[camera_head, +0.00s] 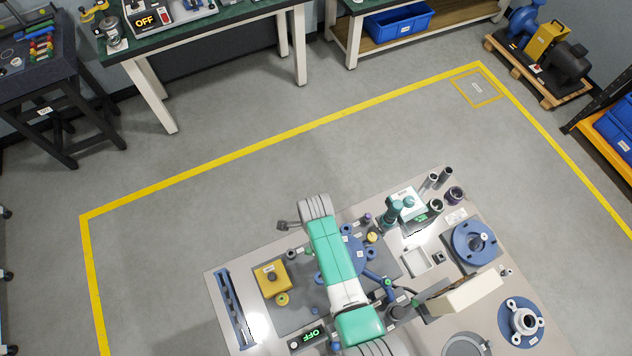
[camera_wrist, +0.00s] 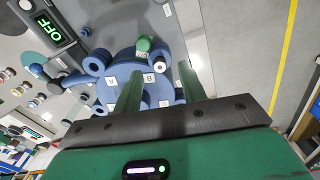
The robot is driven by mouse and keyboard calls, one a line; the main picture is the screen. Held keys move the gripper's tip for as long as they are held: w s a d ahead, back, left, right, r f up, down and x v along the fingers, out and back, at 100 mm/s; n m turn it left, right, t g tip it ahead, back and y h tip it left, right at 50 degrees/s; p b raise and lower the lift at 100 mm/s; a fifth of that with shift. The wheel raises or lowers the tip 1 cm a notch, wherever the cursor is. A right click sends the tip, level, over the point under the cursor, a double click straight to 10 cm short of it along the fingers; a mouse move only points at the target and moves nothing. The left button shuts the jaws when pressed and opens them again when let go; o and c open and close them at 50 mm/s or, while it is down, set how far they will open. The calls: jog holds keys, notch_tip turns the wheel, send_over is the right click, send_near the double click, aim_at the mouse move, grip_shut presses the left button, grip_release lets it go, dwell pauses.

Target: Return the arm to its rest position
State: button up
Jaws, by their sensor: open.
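My gripper (camera_wrist: 163,75) shows in the wrist view as two green fingers spread apart, with nothing held between them. Beyond the fingers is a blue lobed fixture (camera_wrist: 120,75) with small white labels. It is apart from the fingers as far as I can tell. In the head view my teal and white arm reaches over the workbench (camera_head: 215,290), and its end joint is near the bench's back edge. I cannot make out the fingers clearly there. The arm partly covers the blue fixture (camera_head: 354,245).
On the bench, a yellow block (camera_head: 272,278) and a blue rail (camera_head: 234,308) lie left of the arm. A green OFF display (camera_head: 308,338) is at the front. A white box (camera_head: 408,202), blue flange (camera_head: 474,243) and beige block (camera_head: 462,294) stand right. Floor (camera_head: 250,200) behind is clear.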

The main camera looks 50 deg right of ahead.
notch_tip(320, 180, up, 5)
jog(key=p, duration=0.3)
jog(key=shift+f, duration=0.15)
jog(key=shift+r, duration=0.8)
